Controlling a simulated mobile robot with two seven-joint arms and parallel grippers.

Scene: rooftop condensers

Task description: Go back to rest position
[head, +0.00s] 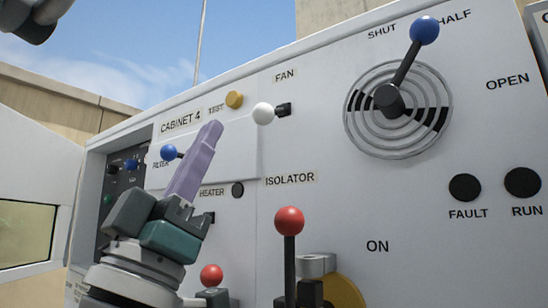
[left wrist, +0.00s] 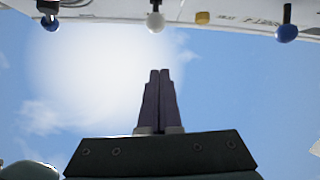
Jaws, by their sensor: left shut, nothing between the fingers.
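My left gripper (head: 210,128) comes up from the lower left in the head view, in front of the white cabinet panel (head: 330,130). Its two purple fingers are shut together with nothing between them. They point up, below the yellow TEST button. In the left wrist view the closed fingers (left wrist: 159,75) stand against open sky. A gap of sky separates them from the panel edge at the top of that view.
The panel carries a blue-knobbed lever (head: 424,31) over a round dial, a white-knobbed FAN switch (head: 263,113), a blue FILTER knob (head: 168,152), a red-knobbed ISOLATOR lever (head: 289,221) and a lower red knob (head: 211,275). An open door (head: 36,190) stands at left.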

